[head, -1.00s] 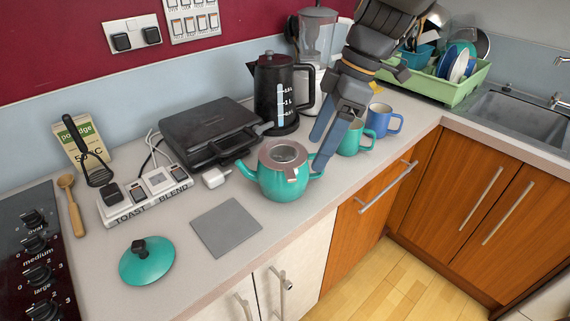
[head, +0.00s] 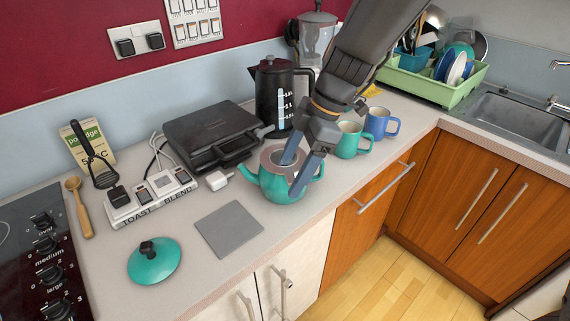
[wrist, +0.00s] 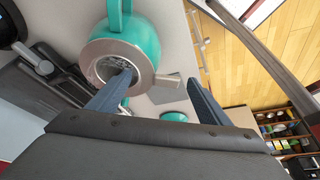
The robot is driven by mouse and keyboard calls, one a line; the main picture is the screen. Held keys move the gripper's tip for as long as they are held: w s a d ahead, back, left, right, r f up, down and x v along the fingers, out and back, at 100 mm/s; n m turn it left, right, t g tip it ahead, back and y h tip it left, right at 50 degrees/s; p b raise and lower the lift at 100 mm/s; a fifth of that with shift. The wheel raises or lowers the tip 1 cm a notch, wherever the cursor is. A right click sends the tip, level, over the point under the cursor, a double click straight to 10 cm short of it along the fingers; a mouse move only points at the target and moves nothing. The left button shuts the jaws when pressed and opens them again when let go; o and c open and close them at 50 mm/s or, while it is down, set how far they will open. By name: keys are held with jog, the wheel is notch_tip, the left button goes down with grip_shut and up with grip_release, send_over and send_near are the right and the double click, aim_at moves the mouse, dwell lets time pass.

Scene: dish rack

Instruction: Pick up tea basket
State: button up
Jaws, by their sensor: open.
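The tea basket (head: 271,160) sits in the open top of the teal teapot (head: 263,187), with its wide grey-brown rim resting on the pot. In the wrist view the basket rim (wrist: 98,48) rings a dark perforated inside. My gripper (head: 296,173) is open over the teapot's right side. One blue finger reaches over the basket's opening and the other is outside the pot, so the rim's near-right part lies between them. I cannot tell whether either finger touches the rim. The teal lid (head: 154,260) lies on the counter at the front left.
A green mug (head: 351,141) and a blue mug (head: 379,122) stand right of the teapot, close to my arm. A black kettle (head: 275,92) and a grill (head: 211,131) stand behind.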

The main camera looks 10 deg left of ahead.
jog(key=c, duration=0.9)
jog(key=shift+c, duration=0.2)
